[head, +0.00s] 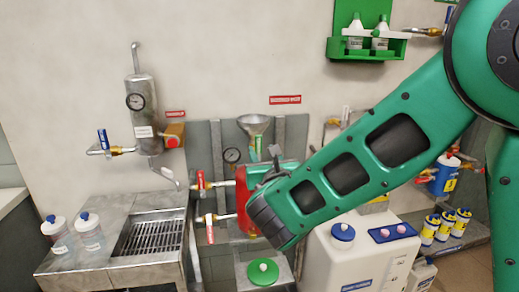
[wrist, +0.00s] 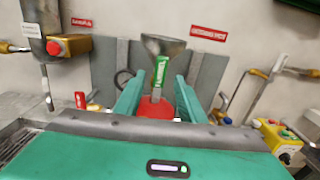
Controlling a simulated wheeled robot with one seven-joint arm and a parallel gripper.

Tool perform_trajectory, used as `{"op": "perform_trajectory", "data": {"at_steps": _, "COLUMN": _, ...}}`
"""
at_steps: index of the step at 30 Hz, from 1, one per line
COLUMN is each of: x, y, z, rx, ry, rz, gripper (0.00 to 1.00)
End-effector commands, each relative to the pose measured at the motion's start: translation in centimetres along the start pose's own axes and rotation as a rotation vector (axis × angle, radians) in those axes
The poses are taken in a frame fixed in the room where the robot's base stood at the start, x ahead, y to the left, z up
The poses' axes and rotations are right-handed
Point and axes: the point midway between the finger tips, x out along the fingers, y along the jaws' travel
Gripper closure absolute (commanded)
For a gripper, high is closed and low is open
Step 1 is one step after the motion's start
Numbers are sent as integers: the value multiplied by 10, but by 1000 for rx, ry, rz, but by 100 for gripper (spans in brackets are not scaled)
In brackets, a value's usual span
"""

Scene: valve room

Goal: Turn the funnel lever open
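The metal funnel (head: 255,124) stands above the red tank (head: 243,198) and also shows in the wrist view (wrist: 163,45). The funnel lever (wrist: 160,72) is a green handle standing upright just below the funnel's cone; its upper part shows in the head view (head: 258,146). My gripper (wrist: 158,84) is open, with one finger on each side of the lever in the wrist view. A gap shows on both sides of the lever, and I see no contact. In the head view my gripper's body hides part of the tank and the lever's lower end.
A steel sink (head: 150,238) stands at left. A white container (head: 350,255) stands right below my arm. A yellow box with buttons (wrist: 280,138) is at right in the wrist view.

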Motion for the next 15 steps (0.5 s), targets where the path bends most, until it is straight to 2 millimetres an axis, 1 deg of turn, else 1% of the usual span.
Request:
{"op": "perform_trajectory", "data": {"at_steps": 1, "x": -9, "y": 1, "z": 0, "rx": -2, "ry": 1, "rz": 3, "gripper": 63}}
{"op": "perform_trajectory", "data": {"at_steps": 3, "x": -20, "y": 2, "z": 0, "rx": -1, "ry": 1, "rz": 4, "gripper": 63}}
{"op": "perform_trajectory", "data": {"at_steps": 6, "x": -30, "y": 1, "z": -1, "rx": -1, "ry": 1, "rz": 3, "gripper": 63}}
{"op": "perform_trajectory", "data": {"at_steps": 10, "x": -37, "y": 1, "z": -1, "rx": 0, "ry": 1, "rz": 2, "gripper": 63}}
{"op": "perform_trajectory", "data": {"at_steps": 15, "x": -39, "y": 0, "z": -1, "rx": 0, "ry": 1, "rz": 1, "gripper": 63}}
